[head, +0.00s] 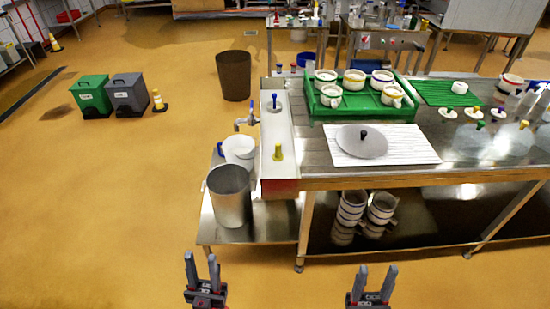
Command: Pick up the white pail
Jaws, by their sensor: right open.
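A white pail (239,152) stands on a low steel shelf to the left of the steel table, under a tap. A grey metal bin in front of it hides its lower part. My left gripper (201,262) is at the bottom of the view, in front of the low shelf and well short of the pail. Its two fingers are apart, with nothing between them. My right gripper (376,272) is further right at the bottom edge, in front of the table. It is open and empty. Neither gripper touches anything.
The grey metal bin (229,198) stands at the front of the low shelf (270,225). The tap (248,112) and the white trough (278,165) are beside and above the pail. A brown bin (234,75) stands behind.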

